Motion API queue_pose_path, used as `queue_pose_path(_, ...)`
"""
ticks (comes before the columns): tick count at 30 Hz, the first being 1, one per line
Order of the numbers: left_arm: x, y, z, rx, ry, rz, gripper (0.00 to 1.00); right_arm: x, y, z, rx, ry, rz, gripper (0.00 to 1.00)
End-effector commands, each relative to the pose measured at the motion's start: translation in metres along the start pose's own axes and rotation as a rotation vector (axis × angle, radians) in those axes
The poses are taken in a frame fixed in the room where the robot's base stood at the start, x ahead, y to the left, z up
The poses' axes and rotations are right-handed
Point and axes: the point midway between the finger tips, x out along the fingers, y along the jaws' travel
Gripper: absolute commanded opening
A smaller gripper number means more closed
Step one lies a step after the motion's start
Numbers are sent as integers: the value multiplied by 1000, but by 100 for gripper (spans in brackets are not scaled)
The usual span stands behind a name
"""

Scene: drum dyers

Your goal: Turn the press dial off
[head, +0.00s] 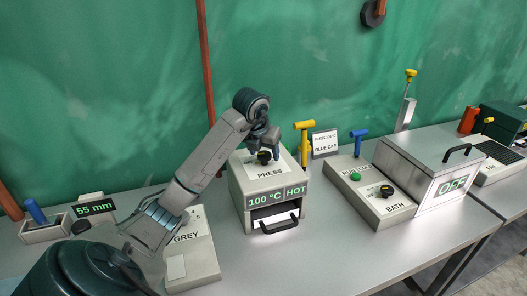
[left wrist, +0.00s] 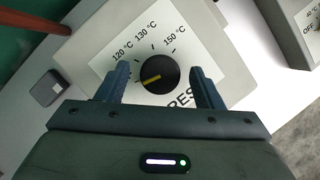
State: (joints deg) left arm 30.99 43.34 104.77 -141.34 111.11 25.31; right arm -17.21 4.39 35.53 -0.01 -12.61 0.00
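The press (head: 262,200) is a pale grey box on the table, with a display that reads "100 °C HOT". Its black dial (head: 263,158) sits on the top plate; in the left wrist view the dial (left wrist: 160,74) has a yellow pointer line slanting to the lower left. Printed marks 120, 130 and 150 °C show around it. My left gripper (head: 266,146) is over the dial. In the left wrist view its two blue fingers are apart, one on each side of the dial, with visible gaps. I cannot tell its exact height. My right gripper is not in view.
A "GREY" box (head: 195,256) is at front left. Table in front of the press is clear.

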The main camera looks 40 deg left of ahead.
Motion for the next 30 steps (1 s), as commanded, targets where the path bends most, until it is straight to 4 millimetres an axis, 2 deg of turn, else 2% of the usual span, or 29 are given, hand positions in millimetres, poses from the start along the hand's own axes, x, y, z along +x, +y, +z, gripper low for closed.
queue_pose_path(5, -2, 0, 0, 0, 0, -1, 60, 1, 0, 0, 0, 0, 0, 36)
queue_pose_path(8, -12, 0, 0, 1, -2, 0, 60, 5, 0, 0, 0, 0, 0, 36)
queue_pose_path(11, -31, 0, 0, 2, -4, 0, 60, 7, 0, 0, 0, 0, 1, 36)
queue_pose_path(12, -42, 1, 2, 1, 0, 2, 60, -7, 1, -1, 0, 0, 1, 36)
queue_pose_path(21, -89, 0, 2, 2, 0, 1, 60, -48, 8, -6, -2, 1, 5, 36)
queue_pose_path(25, -101, 0, 2, 1, 0, 1, 60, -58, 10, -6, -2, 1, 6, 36)
queue_pose_path(30, -108, 0, 0, 0, 0, 0, 60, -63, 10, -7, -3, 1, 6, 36)
